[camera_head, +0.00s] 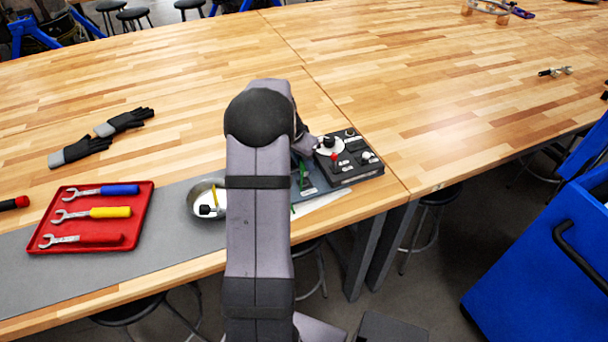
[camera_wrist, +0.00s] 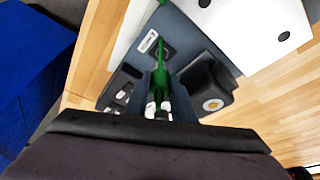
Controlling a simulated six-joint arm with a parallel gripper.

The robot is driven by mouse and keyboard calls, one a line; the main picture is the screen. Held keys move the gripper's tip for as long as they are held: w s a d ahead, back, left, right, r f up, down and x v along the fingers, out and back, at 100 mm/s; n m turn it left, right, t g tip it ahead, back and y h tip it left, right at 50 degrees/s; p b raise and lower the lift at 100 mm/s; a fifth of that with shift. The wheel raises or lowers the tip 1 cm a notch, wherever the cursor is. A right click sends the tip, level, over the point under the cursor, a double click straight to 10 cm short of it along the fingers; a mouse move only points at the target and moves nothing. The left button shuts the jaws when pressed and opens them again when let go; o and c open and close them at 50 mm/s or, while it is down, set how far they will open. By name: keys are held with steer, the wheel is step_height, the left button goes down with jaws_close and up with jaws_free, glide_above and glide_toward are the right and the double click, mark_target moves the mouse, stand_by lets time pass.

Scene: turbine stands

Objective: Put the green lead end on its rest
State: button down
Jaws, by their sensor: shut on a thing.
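The green lead end (camera_wrist: 159,82) is upright in the middle of the wrist view. My gripper (camera_wrist: 160,100) is shut on it. A green part also shows in the head view (camera_head: 301,176), just right of my arm. I cannot tell which of these is the rest, or whether the lead end touches anything. My arm hides much of this area in the head view.
A black control box (camera_head: 345,158) with knobs and a red-tipped lever stands by the table corner. A metal bowl (camera_head: 203,200) is left of my arm. A red tray (camera_head: 98,217) holds wrenches, with gloves (camera_head: 82,150) behind. The table beyond is mostly clear.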

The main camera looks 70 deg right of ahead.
steer(key=w+a+r+n+t+p, duration=0.1)
steer(key=w+a+r, duration=0.1)
steer(key=w, duration=0.3)
steer(key=w+a+r+n, duration=0.2)
steer(key=w+r, duration=0.1)
steer(key=w, duration=0.3)
steer(key=s+a+m+g, duration=0.2)
steer(key=s+a+m, duration=0.2)
steer(key=m, duration=0.3)
steer(key=shift+a+m+y, duration=0.25)
steer(key=shift+m+y, duration=0.05)
steer(key=shift+f, duration=0.1)
steer(key=shift+f+b, duration=0.6)
steer(key=shift+f, duration=0.85)
steer(key=shift+f+b, duration=0.8)
steer(key=shift+f+b, duration=1.05)
steer(key=shift+b, duration=0.6)
